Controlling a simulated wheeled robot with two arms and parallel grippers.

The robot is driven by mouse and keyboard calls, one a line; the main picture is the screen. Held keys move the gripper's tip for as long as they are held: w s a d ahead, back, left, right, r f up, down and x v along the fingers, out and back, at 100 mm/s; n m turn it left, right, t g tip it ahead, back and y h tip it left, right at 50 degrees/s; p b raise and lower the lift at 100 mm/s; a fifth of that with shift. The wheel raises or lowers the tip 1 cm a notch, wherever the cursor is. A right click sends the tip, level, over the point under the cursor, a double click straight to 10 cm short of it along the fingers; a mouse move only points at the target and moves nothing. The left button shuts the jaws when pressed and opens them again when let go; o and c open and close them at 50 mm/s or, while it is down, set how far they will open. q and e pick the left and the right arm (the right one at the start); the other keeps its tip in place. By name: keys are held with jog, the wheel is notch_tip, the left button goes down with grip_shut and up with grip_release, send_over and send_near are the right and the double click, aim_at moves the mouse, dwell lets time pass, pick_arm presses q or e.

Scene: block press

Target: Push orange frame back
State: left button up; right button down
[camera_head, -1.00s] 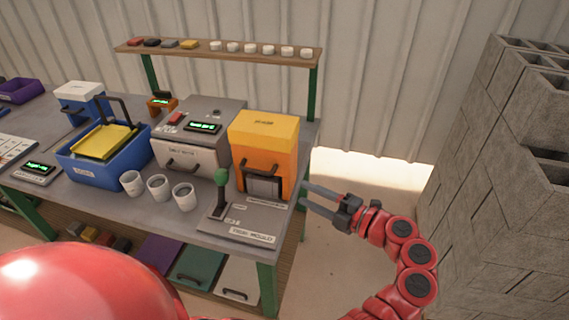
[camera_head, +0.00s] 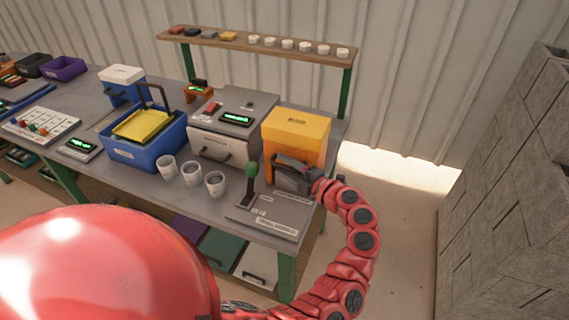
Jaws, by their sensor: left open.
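The orange frame (camera_head: 297,133) is a tall orange housing with a yellow-orange top, upright near the right end of the workbench. My left gripper (camera_head: 280,166) is open at the front of the frame, with its dark fingers reaching in from the right across the lower front opening. The fingers and wrist hide the opening and the dark part inside it. I cannot tell whether the fingers touch the frame. My right gripper is not in view.
A grey base plate with a green-knobbed lever (camera_head: 251,172) lies in front of the frame. A grey machine (camera_head: 233,132), white cups (camera_head: 191,172) and a blue bin (camera_head: 146,150) stand left. A shelf (camera_head: 262,47) runs behind. Concrete blocks (camera_head: 505,190) stand right.

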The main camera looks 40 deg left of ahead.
pick_arm(q)
jog(key=shift+a, duration=0.15)
grip_shut()
dwell(1.4)
